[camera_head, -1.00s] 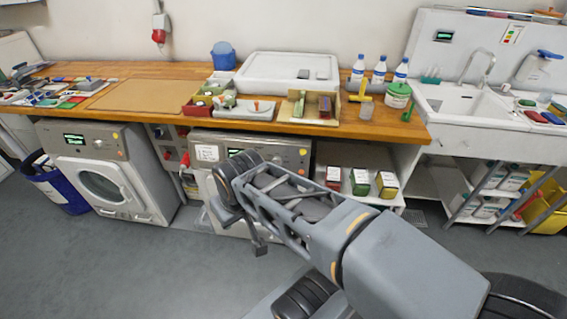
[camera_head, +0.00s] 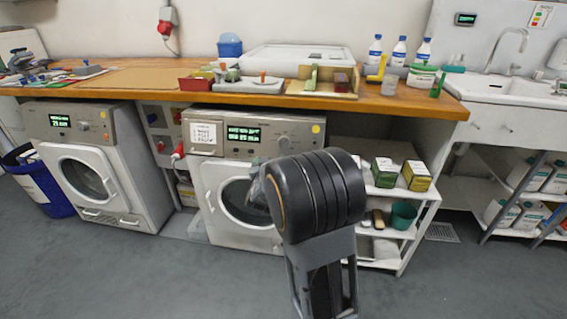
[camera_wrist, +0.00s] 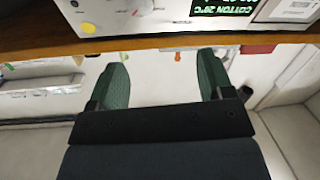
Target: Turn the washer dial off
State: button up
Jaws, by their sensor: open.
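The right washer (camera_head: 203,184) stands under the worktop, its door shut and its green display (camera_head: 243,134) lit. Its round silver dial (camera_head: 284,142) is on the panel, right of the display and left of a yellow sticker. In the wrist view the panel appears upside down at the top, with the dial (camera_wrist: 141,5) cut by the picture's edge. My gripper (camera_wrist: 163,72) is open and empty, its two green fingers apart. The fingers do not touch the dial in the wrist view.
A second machine (camera_head: 75,125) with a lit display stands to the left. The wooden worktop edge (camera_head: 400,106) overhangs the panels. An open shelf (camera_head: 385,262) with boxes is just right of the washer. Floor (camera_head: 110,275) in front is clear.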

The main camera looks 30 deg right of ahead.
aim_at(284, 144)
jog(key=w+d+b, duration=0.1)
jog(key=w+d, duration=0.2)
jog(key=d, duration=0.1)
jog(key=w+d+f+h+b, duration=0.1)
jog(key=w+d, duration=0.2)
jog(key=w+d+f+h+b, duration=0.1)
jog(key=w+d, duration=0.2)
jog(key=d, duration=0.1)
jog(key=shift+w+d+m+g, duration=0.3)
jog(key=shift+w+m, duration=0.05)
jog(key=shift+m, duration=0.05)
jog(key=c, duration=0.9)
